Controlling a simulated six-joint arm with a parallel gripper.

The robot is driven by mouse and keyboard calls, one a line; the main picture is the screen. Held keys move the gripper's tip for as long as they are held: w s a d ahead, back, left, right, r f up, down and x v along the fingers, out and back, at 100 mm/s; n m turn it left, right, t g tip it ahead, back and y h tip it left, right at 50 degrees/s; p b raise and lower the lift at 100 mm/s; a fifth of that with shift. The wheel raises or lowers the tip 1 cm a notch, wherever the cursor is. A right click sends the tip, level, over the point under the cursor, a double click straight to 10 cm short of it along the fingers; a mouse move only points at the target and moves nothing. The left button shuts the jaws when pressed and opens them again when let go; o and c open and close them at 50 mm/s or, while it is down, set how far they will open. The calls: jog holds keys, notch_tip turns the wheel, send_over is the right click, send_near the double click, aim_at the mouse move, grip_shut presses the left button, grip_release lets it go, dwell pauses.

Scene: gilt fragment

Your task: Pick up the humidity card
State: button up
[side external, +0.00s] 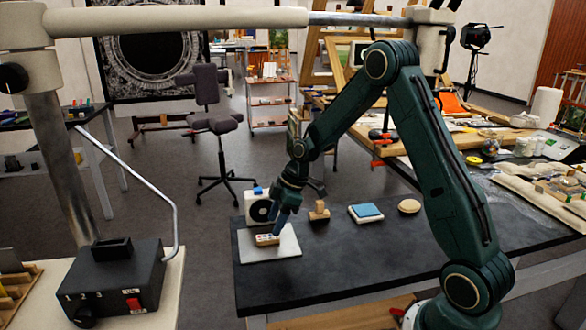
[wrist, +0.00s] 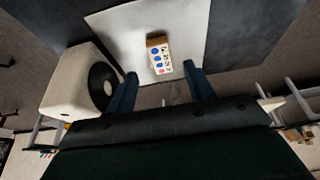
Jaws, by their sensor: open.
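The humidity card (side external: 267,239) is a small white card with blue and red dots. It lies on a light wooden block on a pale flat board (side external: 287,245) at the left of the dark table. In the wrist view the card (wrist: 162,62) shows near the middle of the board (wrist: 112,38). My gripper (side external: 279,224) points down close above the card. In the wrist view its two dark blue fingers (wrist: 161,76) are apart, one toward each side of the card's near end. Nothing is held. Whether the fingers touch the card is not clear.
A white box with a black disc (side external: 258,207) stands just behind the board; it also shows left of the fingers in the wrist view (wrist: 72,86). A wooden block piece (side external: 319,212), a blue-topped pad (side external: 365,211) and a round wooden disc (side external: 409,206) stand rightward. The table's front is clear.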

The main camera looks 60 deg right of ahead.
aim_at(268, 237)
jog(key=shift+x, duration=2.1)
jog(key=c, duration=1.1)
jog(key=shift+c, duration=0.2)
jog(key=shift+r, duration=0.2)
notch_tip(268, 237, up, 20)
jog(key=shift+f, duration=0.15)
